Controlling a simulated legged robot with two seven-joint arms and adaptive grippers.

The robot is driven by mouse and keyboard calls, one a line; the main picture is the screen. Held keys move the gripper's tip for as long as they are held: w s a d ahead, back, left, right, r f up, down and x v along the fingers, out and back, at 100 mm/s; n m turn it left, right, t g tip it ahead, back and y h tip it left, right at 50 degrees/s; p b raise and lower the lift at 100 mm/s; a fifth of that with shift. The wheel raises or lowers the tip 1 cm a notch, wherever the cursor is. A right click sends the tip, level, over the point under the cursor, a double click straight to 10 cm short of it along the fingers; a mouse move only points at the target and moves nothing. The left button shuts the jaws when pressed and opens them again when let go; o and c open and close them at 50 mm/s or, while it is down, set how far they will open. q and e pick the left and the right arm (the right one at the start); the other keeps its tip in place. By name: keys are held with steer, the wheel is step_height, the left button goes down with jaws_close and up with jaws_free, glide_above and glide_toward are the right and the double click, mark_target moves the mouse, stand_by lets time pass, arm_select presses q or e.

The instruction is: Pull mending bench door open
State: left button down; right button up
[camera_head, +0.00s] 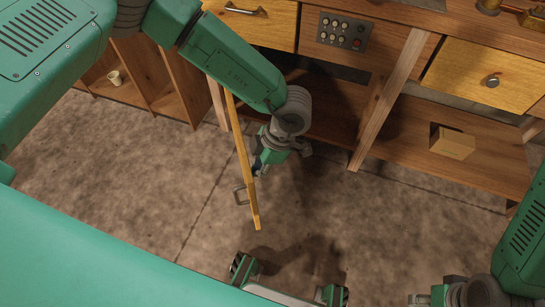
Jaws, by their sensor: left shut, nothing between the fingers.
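The mending bench door (243,168) is a thin yellow wood panel seen nearly edge-on. It stands swung well out from the wooden bench (440,150) over the floor. Its grey bar handle (239,195) is on the left face, near the free end. My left gripper (257,168) is shut and empty, close to the right, inner face of the door. I cannot tell whether it touches the panel. My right gripper (425,298) shows only partly at the bottom right, far from the door, and its fingers are unclear.
The bench has yellow drawers (492,75), a button panel (343,32) and an open lower shelf with a small box (452,142). Diagonal wooden posts (390,95) stand at its front. A cup (115,78) is on a low shelf at left. The floor around the door looks clear.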

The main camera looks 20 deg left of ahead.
arm_select(q)
steer(key=s+a+m+p, duration=0.1)
steer(key=s+a+p, duration=0.2)
steer(key=a, duration=0.3)
steer(key=s+a+m+t+p, duration=0.1)
steer(key=s+a+m+p, duration=0.15)
steer(key=a, duration=0.45)
steer(key=s+a+m+p, duration=0.1)
steer(key=s+a+p, duration=0.25)
steer(key=a, duration=0.25)
steer(key=s+a+m+t+p, duration=0.1)
steer(key=a+m, duration=0.3)
steer(key=a, duration=1.6)
steer(key=shift+s+t+y+p, duration=0.3)
steer(key=shift+s+t+y, duration=0.1)
steer(key=shift+s+t, duration=0.15)
steer(key=shift+s+f, duration=0.1)
